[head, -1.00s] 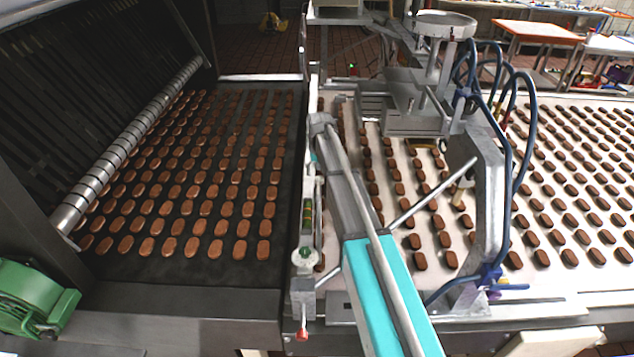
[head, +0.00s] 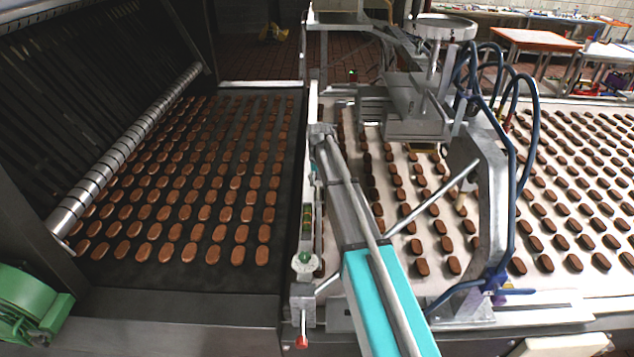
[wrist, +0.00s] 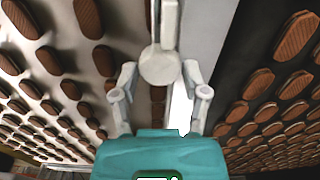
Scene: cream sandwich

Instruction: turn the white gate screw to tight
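A white, round, flat screw head (wrist: 160,66) shows in the wrist view, joined to a pale bar that runs up the picture. My gripper (wrist: 160,72) has its two grey fingers apart, one on each side of the head, with a visible gap at both sides. Whether the fingertips are level with the head or above it, I cannot tell. In the head view my arm (head: 380,300) reaches over the strip between the two belts. The gripper's fingers and this screw head are not clear there.
A dark belt (head: 120,268) with rows of brown biscuits lies left, a white belt (head: 405,290) with biscuits right. A metal frame (head: 492,200) with blue hoses stands right of my arm.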

